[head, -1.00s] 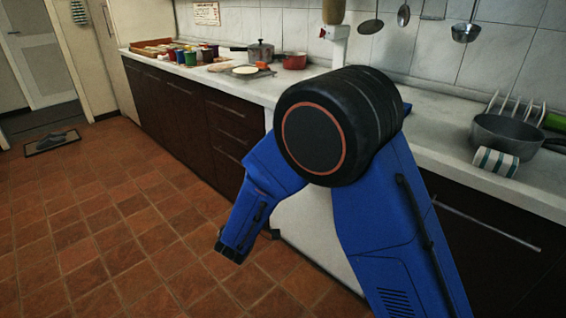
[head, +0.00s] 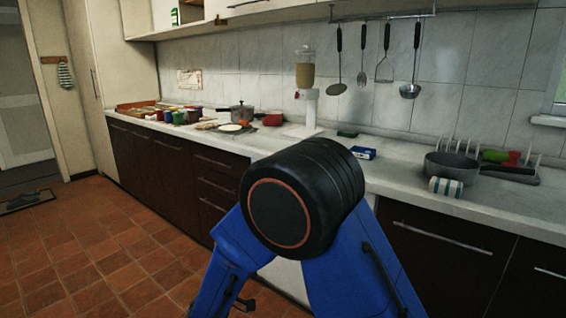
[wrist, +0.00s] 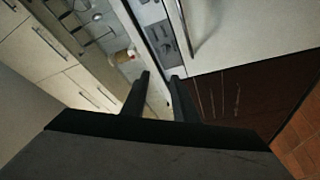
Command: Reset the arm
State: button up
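My blue arm with its black elbow joint fills the lower middle of the head view. Its forearm points down and runs out of the bottom of the picture, so my gripper cannot be seen there. In the wrist view my gripper (wrist: 160,77) shows two dark fingers standing apart with nothing held between them. The wrist picture is strongly tilted, with the kitchen cupboards and counter beyond the fingers.
The white counter (head: 385,180) runs behind my arm. Tiled floor (head: 75,255) at left is clear.

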jog(key=s+d+r+m+g+h, duration=0.2)
jog(key=s+d+g, duration=0.15)
jog(key=d, duration=0.85)
jog(key=s+d+r+m+g+h, duration=0.2)
jog(key=d+g, duration=0.3)
jog(key=d, duration=0.6)
jog(key=s+d+r+m+g+h, duration=0.25)
jog(key=d+g, duration=0.25)
jog(key=d, duration=0.7)
jog(key=s+d+f+m+g+y, duration=0.1)
jog(key=s+d+g+y, duration=0.2)
jog(key=s, duration=0.4)
jog(key=s+d+f+m+g+y, duration=0.1)
jog(key=s+d+y, duration=0.1)
jog(key=s+d, duration=0.4)
jog(key=s+a+r+t+y, duration=0.1)
jog(key=s+a+t+y, duration=0.2)
jog(key=s+y, duration=0.4)
jog(key=s+a, duration=0.1)
jog(key=s, duration=0.5)
jog(key=shift+a+r+y, duration=0.15)
jog(key=shift+a+y, duration=0.05)
jog(key=shift+y, duration=0.15)
